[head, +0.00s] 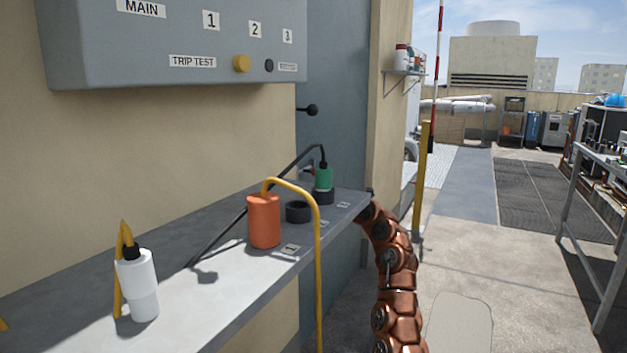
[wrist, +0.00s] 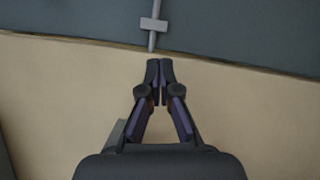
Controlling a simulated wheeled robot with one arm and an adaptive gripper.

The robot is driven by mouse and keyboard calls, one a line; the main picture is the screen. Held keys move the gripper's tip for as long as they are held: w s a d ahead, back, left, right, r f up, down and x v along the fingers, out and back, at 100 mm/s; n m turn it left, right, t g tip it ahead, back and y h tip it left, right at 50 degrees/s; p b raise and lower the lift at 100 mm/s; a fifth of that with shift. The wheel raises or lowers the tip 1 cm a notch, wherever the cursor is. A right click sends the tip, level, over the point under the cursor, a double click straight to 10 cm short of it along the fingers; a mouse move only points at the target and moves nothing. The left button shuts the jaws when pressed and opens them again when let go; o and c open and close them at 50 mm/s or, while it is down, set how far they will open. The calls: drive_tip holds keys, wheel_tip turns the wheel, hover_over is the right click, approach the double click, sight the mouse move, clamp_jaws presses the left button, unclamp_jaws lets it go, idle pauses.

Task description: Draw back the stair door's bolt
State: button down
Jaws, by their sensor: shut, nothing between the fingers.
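The stair door (head: 338,80) is a blue-grey panel set in the beige wall, and it also fills the top of the wrist view (wrist: 230,30). In the wrist view a thin grey bolt rod (wrist: 152,42) with a small bracket (wrist: 153,25) lies on the door and reaches down to its edge. My gripper (wrist: 160,66) is shut and empty, with its tips just below the rod's lower end in the picture. I cannot tell whether they touch. In the head view my copper arm runs behind the shelf's end, and my gripper is hidden.
A grey shelf (head: 215,290) in front of the door carries an orange canister (head: 264,222), a green-topped bottle (head: 323,179), a black ring (head: 298,212) and a white bottle (head: 141,290). A grey panel box (head: 180,50) hangs above.

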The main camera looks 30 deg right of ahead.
sight(310, 171)
drive_tip(key=shift+w, duration=0.1)
drive_tip(key=w+p, duration=0.5)
drive_tip(key=w, duration=0.2)
drive_tip(key=shift+a+p, duration=0.3)
drive_tip(key=shift+a, duration=0.1)
idle(0.4)
drive_tip(key=shift+w+r, duration=0.2)
drive_tip(key=shift+r, duration=0.1)
drive_tip(key=w+p, duration=0.2)
drive_tip(key=p, duration=0.2)
drive_tip(key=shift+w+a+p, duration=0.15)
drive_tip(key=shift+p, duration=0.15)
